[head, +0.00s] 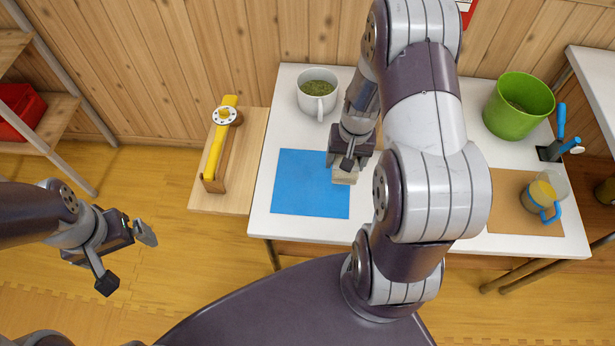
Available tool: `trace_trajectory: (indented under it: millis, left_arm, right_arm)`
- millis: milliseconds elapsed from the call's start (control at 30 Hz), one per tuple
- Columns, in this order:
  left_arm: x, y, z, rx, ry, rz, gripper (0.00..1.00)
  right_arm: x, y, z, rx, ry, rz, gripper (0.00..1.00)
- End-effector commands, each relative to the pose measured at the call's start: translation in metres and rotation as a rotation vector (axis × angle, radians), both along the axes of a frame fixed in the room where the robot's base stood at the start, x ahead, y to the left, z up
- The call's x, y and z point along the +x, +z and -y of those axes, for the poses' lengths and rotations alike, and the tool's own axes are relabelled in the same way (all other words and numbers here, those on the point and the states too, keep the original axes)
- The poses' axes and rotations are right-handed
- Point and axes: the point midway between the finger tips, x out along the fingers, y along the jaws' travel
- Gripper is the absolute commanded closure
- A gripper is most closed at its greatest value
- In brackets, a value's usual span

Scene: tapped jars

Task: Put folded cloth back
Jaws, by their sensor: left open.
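A small beige block-like piece, which looks like the folded cloth (344,177), is at the right edge of the blue mat (298,196) on the white table. My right gripper (346,164) is directly above it, fingers pointing down, and covers its upper part. Whether the fingers grip it or only hover over it I cannot tell. My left gripper (128,258) is open and empty, over the floor left of the table, well away from the cloth.
A white mug with green contents (317,91) stands behind the blue mat. A yellow-handled tool (219,140) is on a wooden side board (243,190). A green pot (518,105) and a yellow jar with a blue handle (540,199) stand at the right. My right arm hides the table's middle.

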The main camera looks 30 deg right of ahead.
Motion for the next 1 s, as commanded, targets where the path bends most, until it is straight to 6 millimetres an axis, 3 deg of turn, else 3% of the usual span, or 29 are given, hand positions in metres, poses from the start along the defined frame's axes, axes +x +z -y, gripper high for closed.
trace_trajectory:
  millis: [100, 300, 433, 600, 933, 967, 1000]
  left_arm:
    - [0.000, -0.007, 0.000, 0.000, 0.000, 0.000, 0.00]
    - [0.000, -0.010, 0.000, 0.000, 0.000, 0.000, 0.00]
    - [0.000, -0.015, 0.000, 0.000, 0.000, 0.000, 0.00]
    - [0.000, -0.025, 0.000, 0.000, 0.000, 0.000, 0.00]
    - [0.000, -0.025, 0.000, 0.000, 0.000, 0.000, 0.00]
    - [0.000, -0.025, 0.000, 0.000, 0.000, 0.000, 0.00]
    - [0.000, -0.024, 0.000, 0.000, 0.000, 0.000, 0.00]
  right_arm:
    - [0.016, -0.024, -0.032, 0.000, 0.007, -0.002, 0.80]
    - [0.033, -0.043, -0.063, -0.001, 0.002, 0.001, 0.80]
    - [0.034, -0.055, -0.067, 0.000, -0.002, -0.001, 0.80]
    - [0.034, -0.086, -0.067, 0.000, -0.003, -0.002, 0.80]
    - [0.035, -0.089, -0.066, 0.000, -0.002, 0.001, 0.80]
    - [0.035, -0.089, -0.066, 0.000, -0.002, 0.001, 0.28]
    - [0.035, -0.088, -0.066, 0.000, -0.002, 0.001, 0.15]
